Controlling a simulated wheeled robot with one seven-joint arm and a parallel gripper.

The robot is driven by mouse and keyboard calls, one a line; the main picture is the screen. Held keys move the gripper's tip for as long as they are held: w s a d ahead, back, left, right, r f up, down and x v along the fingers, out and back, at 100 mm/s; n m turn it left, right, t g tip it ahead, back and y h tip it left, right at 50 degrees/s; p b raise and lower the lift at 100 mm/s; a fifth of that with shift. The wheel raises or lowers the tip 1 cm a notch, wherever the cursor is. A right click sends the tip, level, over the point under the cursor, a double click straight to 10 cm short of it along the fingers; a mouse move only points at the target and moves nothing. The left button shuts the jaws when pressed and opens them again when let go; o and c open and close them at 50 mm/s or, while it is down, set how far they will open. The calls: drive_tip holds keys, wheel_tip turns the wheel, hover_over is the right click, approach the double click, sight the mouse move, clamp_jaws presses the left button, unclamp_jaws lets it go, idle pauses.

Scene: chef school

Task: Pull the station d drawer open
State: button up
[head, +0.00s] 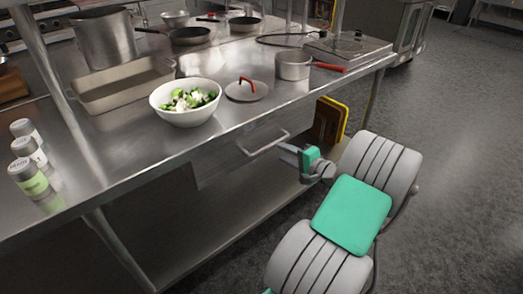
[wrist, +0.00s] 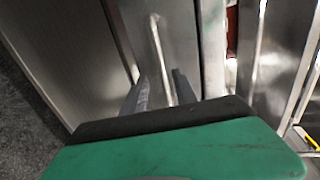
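The station drawer (head: 222,162) sits under the steel counter, its front looking flush and shut. Its bar handle (head: 262,146) sticks out from the front. In the wrist view the handle (wrist: 158,50) runs between my two fingers, with a gap showing on each side. My gripper (head: 286,149) is at the right end of the handle in the head view; it also shows in the wrist view (wrist: 161,76). It is open. I cannot tell whether either finger touches the bar. No station label is readable.
The counter (head: 225,135) carries a white bowl of vegetables (head: 186,101), a lid (head: 246,91), a saucepan (head: 294,65) and several jars. A lower shelf (head: 220,215) is below. Cutting boards (head: 329,122) stand behind my gripper. The floor (head: 450,180) at right is clear.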

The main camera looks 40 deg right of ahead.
sight(271, 144)
drive_tip(key=x, duration=0.7)
drive_tip(key=shift+w+r, duration=0.1)
drive_tip(key=shift+w, duration=0.25)
drive_tip(key=shift+c, duration=0.5)
clamp_jaws()
drive_tip(key=shift+s+d, duration=0.1)
